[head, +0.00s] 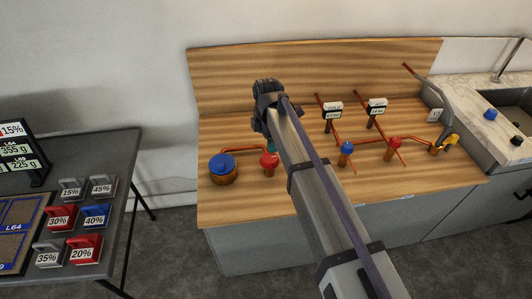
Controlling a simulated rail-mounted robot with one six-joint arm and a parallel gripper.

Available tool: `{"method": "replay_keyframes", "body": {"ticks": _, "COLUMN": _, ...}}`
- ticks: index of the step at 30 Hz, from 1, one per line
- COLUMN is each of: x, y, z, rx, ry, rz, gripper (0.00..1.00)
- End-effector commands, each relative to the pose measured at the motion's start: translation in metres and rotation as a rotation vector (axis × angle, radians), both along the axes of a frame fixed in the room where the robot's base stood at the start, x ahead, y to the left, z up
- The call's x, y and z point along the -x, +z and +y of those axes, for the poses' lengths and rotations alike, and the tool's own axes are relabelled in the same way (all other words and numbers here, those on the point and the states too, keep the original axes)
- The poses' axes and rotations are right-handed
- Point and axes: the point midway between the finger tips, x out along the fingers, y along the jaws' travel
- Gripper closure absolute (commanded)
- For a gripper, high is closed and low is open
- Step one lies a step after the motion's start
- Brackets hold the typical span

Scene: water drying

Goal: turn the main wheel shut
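Several valves with coloured tops stand on the wooden counter. At the left is a copper-coloured round body with a wide blue wheel (222,161). A red wheel (269,163) stands to its right, joined to it by a copper pipe. Further right are a small blue valve (346,149), a red valve (395,143) and a yellow handle (450,143). I cannot tell by label which is the main wheel. My arm reaches over the counter, its wrist above and behind the red wheel. My gripper's fingers are hidden behind my arm, so their opening and any contact cannot be told.
Two labelled gauges (333,109) (377,106) stand behind the right valves, near slanting copper pipes. A wooden backboard (230,75) closes the rear. A sink (518,105) is at right. A dark table (110,150) with labelled weights (85,249) stands left, across a floor gap.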

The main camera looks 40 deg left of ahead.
Motion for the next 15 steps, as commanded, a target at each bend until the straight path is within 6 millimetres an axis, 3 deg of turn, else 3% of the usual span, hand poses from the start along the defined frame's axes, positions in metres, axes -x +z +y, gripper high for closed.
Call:
{"method": "replay_keyframes", "body": {"ticks": 1, "x": -0.01, "y": -0.002, "z": 0.007, "rx": 0.0, "ry": 0.15, "rz": 0.0, "gripper": 0.08}}
{"method": "replay_keyframes", "body": {"ticks": 3, "x": -0.009, "y": -0.002, "z": 0.006, "rx": 0.001, "ry": 0.341, "rz": 0.001, "gripper": 0.08}}
{"method": "replay_keyframes", "body": {"ticks": 6, "x": -0.008, "y": -0.002, "z": 0.004, "rx": 0.001, "ry": 0.488, "rz": 0.001, "gripper": 0.08}}
{"method": "replay_keyframes", "body": {"ticks": 11, "x": -0.008, "y": -0.003, "z": 0.003, "rx": 0.001, "ry": 0.524, "rz": 0.002, "gripper": 0.08}}
{"method": "replay_keyframes", "body": {"ticks": 15, "x": -0.008, "y": -0.017, "z": 0.003, "rx": 0.001, "ry": 0.522, "rz": 0.002, "gripper": 0.08}}
